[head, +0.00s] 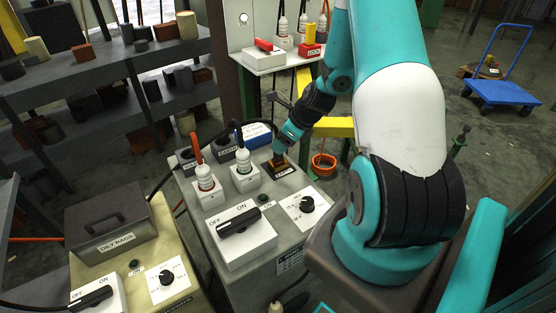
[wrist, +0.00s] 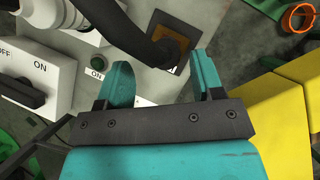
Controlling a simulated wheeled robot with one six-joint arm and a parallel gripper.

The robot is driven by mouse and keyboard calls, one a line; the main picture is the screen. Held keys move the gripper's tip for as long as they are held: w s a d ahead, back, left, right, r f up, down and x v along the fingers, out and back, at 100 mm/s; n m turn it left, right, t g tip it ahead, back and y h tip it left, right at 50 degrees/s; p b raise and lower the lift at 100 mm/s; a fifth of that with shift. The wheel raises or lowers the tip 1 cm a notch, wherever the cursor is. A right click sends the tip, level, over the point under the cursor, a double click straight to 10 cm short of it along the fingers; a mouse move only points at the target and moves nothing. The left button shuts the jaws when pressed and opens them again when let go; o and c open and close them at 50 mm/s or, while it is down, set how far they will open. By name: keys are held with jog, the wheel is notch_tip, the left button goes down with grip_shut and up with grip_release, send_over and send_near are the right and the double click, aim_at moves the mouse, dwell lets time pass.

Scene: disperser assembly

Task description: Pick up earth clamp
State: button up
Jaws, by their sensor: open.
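A dark, rounded piece with a stem, which looks like the earth clamp (wrist: 172,44), stands on a square brown plate (wrist: 155,28). In the wrist view it is just beyond my gripper (wrist: 163,74), whose two teal fingers are spread apart with nothing between them. The dark piece lies ahead of the gap, nearer the right finger, and no contact shows. In the head view my gripper (head: 281,150) points down over the brown plate (head: 286,171) at the back right of the grey cabinet (head: 262,270). My gripper partly hides the dark piece there.
White-bodied fittings with red (head: 205,178) and blue (head: 243,165) tops stand left of the gripper. An ON/OFF switch box (head: 240,235) and a dial plate (head: 307,207) are nearer. A yellow beam (wrist: 280,115) and orange bucket (head: 323,164) lie beyond the cabinet.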

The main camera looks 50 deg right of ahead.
jog(key=x, duration=0.3)
jog(key=p+x, duration=0.1)
jog(key=x, duration=0.1)
jog(key=shift+w+d, duration=0.25)
jog(key=shift+w, duration=0.05)
jog(key=shift+c, duration=0.4)
grip_shut()
